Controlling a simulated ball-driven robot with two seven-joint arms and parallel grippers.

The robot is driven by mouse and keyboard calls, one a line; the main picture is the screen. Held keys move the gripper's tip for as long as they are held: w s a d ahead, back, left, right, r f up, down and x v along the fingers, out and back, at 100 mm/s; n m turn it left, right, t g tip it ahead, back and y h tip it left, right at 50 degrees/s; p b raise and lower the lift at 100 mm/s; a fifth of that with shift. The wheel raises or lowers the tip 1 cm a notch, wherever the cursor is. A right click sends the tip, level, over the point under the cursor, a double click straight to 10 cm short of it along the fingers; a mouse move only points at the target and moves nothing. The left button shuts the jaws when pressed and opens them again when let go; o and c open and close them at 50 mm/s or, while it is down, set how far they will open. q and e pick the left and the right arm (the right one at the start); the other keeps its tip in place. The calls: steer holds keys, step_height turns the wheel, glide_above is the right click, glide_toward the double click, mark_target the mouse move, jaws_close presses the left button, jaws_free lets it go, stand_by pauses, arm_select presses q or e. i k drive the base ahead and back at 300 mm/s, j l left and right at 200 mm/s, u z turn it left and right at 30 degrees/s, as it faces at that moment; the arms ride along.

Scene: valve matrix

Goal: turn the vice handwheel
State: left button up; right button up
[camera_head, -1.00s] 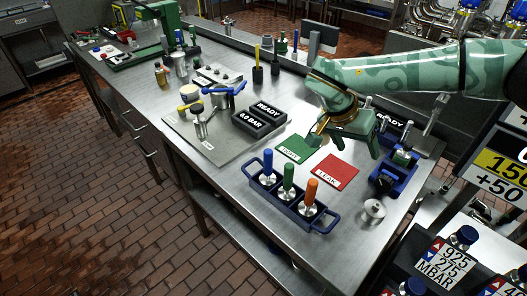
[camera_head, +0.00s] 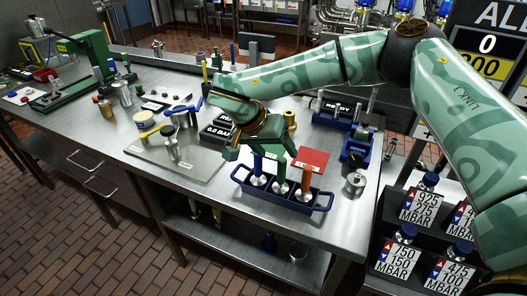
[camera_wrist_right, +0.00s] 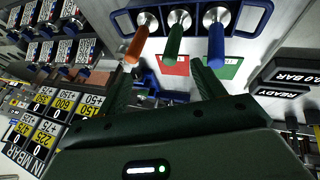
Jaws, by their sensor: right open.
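A blue vice-like fixture (camera_head: 356,147) with a green part in it stands at the right of the bench; I cannot clearly make out its handwheel. A round silver piece (camera_head: 355,183) is just in front of it. My right gripper (camera_head: 262,155) is open, left of the fixture, over the blue rack (camera_head: 318,204). In the wrist view its fingers (camera_wrist_right: 162,92) are spread, with the green-handled tool (camera_wrist_right: 178,38) showing between and beyond them. I cannot tell whether they touch it. My left gripper is out of view.
The rack also holds a blue-handled tool (camera_head: 256,162) and an orange-handled tool (camera_head: 306,178). A red card (camera_head: 314,159) lies behind it. A black gauge block (camera_head: 215,134) and a grey plate (camera_head: 190,165) are to the left. My right arm spans above the bench's back right.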

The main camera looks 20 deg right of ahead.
mark_target(355, 159)
steer(key=i+l, duration=0.1)
steer(key=l, duration=1.25)
